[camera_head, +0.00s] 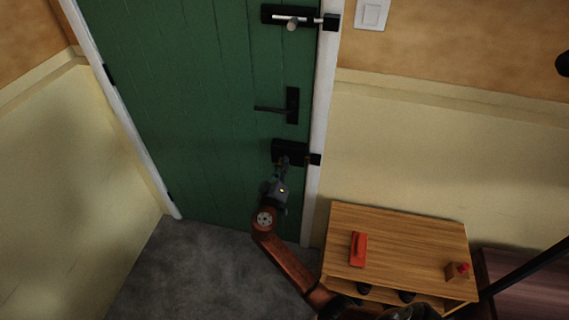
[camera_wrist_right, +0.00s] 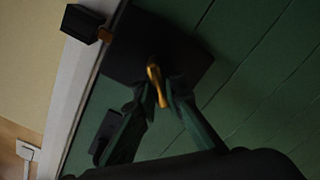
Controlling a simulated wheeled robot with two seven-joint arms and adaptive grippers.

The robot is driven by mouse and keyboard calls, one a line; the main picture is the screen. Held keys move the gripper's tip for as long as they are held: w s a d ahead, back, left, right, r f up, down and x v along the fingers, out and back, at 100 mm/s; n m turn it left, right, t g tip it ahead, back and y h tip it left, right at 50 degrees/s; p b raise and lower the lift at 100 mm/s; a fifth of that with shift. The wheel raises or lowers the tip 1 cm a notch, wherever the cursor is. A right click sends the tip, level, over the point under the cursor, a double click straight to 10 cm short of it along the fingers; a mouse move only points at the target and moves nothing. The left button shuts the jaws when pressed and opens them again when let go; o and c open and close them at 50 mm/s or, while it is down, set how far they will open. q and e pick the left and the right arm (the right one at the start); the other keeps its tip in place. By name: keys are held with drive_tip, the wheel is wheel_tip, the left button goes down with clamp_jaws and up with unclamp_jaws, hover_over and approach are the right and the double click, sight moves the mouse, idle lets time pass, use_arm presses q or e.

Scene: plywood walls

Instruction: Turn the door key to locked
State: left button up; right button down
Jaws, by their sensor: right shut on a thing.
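The green door (camera_head: 190,90) stands closed in its white frame. A black lock box (camera_head: 290,147) sits low on its right edge, below the lever handle (camera_head: 291,105). In the wrist view a brass key (camera_wrist_right: 154,72) sticks out of the lock box (camera_wrist_right: 180,52). My right gripper (camera_head: 281,170) is at the lock from below, its fingers (camera_wrist_right: 160,92) shut on the key, one on each side. A copper-coloured bolt piece (camera_wrist_right: 78,33) shows between the lock box and the black keeper (camera_wrist_right: 82,22) on the frame. My left gripper is not in view.
A slide bolt (camera_head: 293,19) is mounted higher on the door. A wooden cabinet (camera_head: 400,235) stands right of the door, bearing a red object (camera_head: 358,249) and a small box (camera_head: 457,271) with red on it. A white switch (camera_head: 372,14) is on the wall. Grey floor (camera_head: 190,270) is clear at left.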

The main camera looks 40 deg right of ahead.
drive_tip(key=n+p, duration=0.3)
drive_tip(key=n, duration=0.4)
drive_tip(key=shift+w, duration=0.1)
drive_tip(key=shift+a+n+p, duration=0.1)
drive_tip(key=shift+n+p, duration=0.2)
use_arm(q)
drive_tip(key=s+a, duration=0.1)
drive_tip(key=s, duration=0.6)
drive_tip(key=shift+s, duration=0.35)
use_arm(e)
drive_tip(key=shift+n, duration=0.6)
use_arm(q)
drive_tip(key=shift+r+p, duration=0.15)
drive_tip(key=shift+p, duration=0.2)
use_arm(e)
drive_tip(key=shift+f, duration=0.15)
drive_tip(key=c, duration=2)
unclamp_jaws()
drive_tip(key=v, duration=1.2)
